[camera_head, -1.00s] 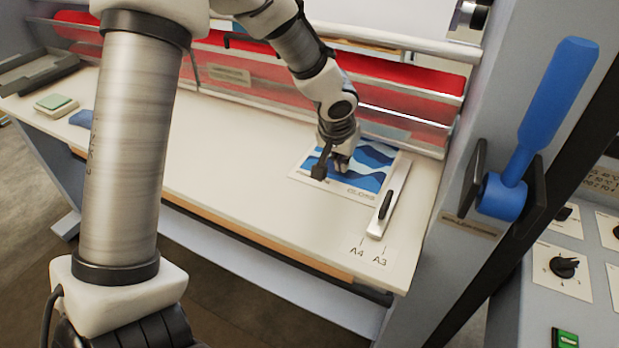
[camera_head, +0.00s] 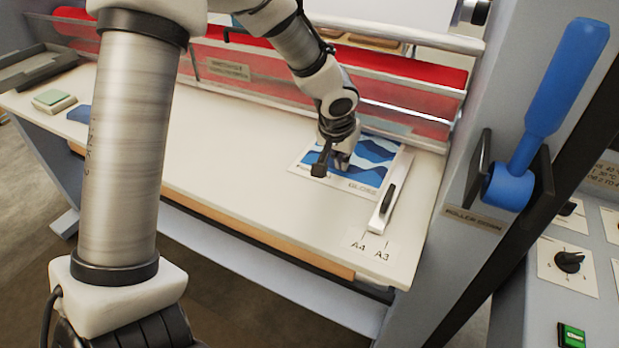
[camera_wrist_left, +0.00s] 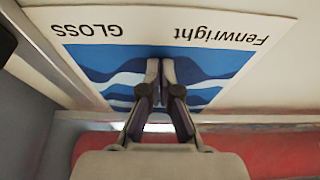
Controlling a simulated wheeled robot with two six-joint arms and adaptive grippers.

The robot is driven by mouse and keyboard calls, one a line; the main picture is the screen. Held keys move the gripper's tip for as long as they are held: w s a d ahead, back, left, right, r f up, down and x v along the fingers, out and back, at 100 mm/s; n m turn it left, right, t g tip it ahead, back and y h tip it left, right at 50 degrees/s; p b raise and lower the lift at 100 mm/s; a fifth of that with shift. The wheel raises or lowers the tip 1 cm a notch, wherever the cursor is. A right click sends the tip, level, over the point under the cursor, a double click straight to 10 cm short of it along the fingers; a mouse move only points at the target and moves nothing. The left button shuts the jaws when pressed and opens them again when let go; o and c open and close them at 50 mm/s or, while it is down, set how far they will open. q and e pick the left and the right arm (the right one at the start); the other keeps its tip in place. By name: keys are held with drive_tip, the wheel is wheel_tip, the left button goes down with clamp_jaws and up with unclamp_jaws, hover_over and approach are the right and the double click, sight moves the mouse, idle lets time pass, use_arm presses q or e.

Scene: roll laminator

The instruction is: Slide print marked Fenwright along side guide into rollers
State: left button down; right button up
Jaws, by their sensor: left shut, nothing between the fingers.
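The print marked Fenwright (camera_head: 368,183) lies flat on the feed table, with a blue wave picture and a white border. In the left wrist view the print (camera_wrist_left: 210,35) shows "Fenwright" and "GLOSS" upside down. My left gripper (camera_head: 340,162) is over it, fingers pointing down. In the wrist view its fingertips (camera_wrist_left: 160,72) are together on or just above the picture, with nothing between them. The silver side guide (camera_head: 392,192) with a black handle stands close along the print's right side. The red rollers (camera_head: 415,100) are behind the print's far edge. My right gripper is out of view.
A blue lever (camera_head: 548,110) stands on the right side panel, near a control panel with knobs (camera_head: 568,262). A4 and A3 marks (camera_head: 368,246) lie before the guide. A green-topped block (camera_head: 54,100) is at the far left. The table's middle is clear.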

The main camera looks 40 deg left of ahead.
use_arm(q)
drive_tip(key=shift+f, duration=0.1)
idle(0.4)
drive_tip(key=shift+w+r+p, duration=0.25)
drive_tip(key=shift+w+p, duration=0.1)
drive_tip(key=shift+p, duration=0.2)
drive_tip(key=shift+w+a+p, duration=0.25)
drive_tip(key=shift+w+p, duration=0.7)
drive_tip(key=shift+w, duration=0.25)
drive_tip(key=shift+w+f, duration=0.1)
drive_tip(key=shift+w, duration=0.2)
drive_tip(key=shift+w+f, duration=0.15)
